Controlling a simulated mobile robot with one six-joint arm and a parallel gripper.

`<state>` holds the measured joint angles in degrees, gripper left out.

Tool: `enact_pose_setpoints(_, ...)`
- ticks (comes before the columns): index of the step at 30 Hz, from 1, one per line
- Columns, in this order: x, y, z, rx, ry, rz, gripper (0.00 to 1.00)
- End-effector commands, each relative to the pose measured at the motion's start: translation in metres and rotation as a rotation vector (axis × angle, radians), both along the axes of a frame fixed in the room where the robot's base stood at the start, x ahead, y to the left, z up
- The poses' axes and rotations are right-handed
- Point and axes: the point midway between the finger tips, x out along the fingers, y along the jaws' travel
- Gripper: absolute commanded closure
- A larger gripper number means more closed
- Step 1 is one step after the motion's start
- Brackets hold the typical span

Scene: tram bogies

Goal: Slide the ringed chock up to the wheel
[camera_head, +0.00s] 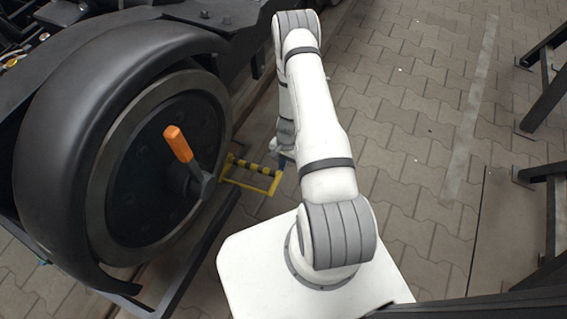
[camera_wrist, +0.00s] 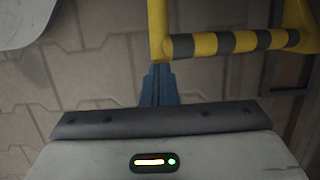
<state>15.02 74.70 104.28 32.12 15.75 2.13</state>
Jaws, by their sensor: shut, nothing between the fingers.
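The wheel (camera_head: 140,205) is a large dark disc with a grey rim at the left of the head view. The chock (camera_head: 262,188) looks like a yellow frame with a black-and-yellow ringed bar, low on the floor to the right of the wheel. The wrist view shows its ringed bar (camera_wrist: 230,42) and a yellow side bar. My gripper (camera_wrist: 159,68) has blue fingers, closed together and empty. Their tips are close by the left end of the ringed bar; I cannot tell whether they touch. In the head view my gripper (camera_head: 281,163) is partly hidden behind my arm.
An orange handle (camera_head: 178,145) sticks out from the wheel's hub. A black curved guard (camera_head: 60,150) covers the wheel's top and left. Dark metal stands (camera_head: 548,95) are at the right edge. The paved floor (camera_head: 415,130) between them is mostly clear.

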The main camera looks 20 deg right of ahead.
Motion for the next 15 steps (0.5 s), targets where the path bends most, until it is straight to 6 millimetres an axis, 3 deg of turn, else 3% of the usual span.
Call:
enact_pose_setpoints(6, 0.019, -0.028, 0.013, -0.006, -0.01, 0.002, 1.0)
enact_pose_setpoints(9, 0.022, -0.033, 0.044, -0.007, -0.012, 0.0, 1.0)
enact_pose_setpoints(15, 0.03, -0.041, 0.084, -0.008, -0.013, -0.001, 1.0)
